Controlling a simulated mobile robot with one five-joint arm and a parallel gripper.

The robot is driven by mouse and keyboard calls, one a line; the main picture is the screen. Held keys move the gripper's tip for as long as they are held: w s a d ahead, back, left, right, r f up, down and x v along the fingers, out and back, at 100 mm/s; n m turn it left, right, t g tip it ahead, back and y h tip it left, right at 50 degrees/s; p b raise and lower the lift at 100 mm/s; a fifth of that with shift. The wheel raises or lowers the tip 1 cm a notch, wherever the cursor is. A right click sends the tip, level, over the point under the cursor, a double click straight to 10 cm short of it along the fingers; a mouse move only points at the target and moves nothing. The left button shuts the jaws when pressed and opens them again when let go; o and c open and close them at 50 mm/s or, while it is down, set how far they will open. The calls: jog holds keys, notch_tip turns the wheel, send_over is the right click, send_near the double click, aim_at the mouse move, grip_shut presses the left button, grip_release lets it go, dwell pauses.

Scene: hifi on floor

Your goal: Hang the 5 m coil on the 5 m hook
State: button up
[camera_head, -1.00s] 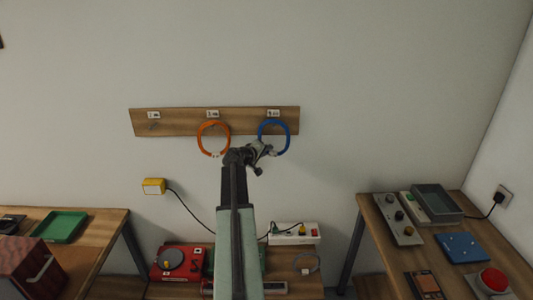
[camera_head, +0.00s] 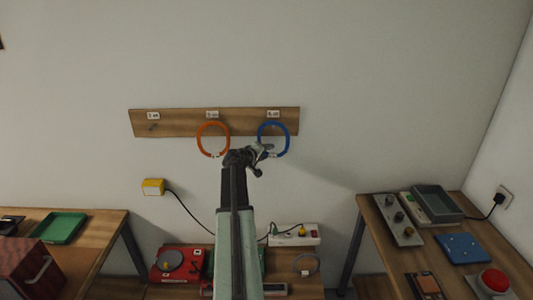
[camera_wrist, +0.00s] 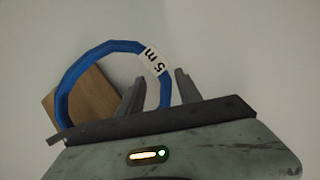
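The blue coil (camera_head: 289,138) is a ring in front of the right part of the hook board, below the right label (camera_head: 273,115). Its white tag (camera_wrist: 153,62) reads "5 m" in the wrist view. My gripper (camera_head: 266,152) is at the coil's lower edge. In the wrist view my gripper (camera_wrist: 160,92) has its fingers apart, with a strand of the blue coil (camera_wrist: 165,96) between them and a gap visible. The coil's bottom is hidden behind the gripper. I cannot see whether the coil rests on a hook. The board labels are too small to read surely.
An orange coil (camera_head: 199,136) hangs under the middle label (camera_head: 212,115), close left of the blue one. The left hook (camera_head: 152,128) is bare. The wooden board (camera_head: 180,115) is on the wall. Below are a power strip (camera_head: 293,235), a yellow box (camera_head: 153,187) and benches.

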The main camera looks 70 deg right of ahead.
jog(key=p+v, duration=0.3)
jog(key=v, duration=0.5)
notch_tip(320, 180, down, 7)
jog(key=b, duration=0.7)
dwell(0.8)
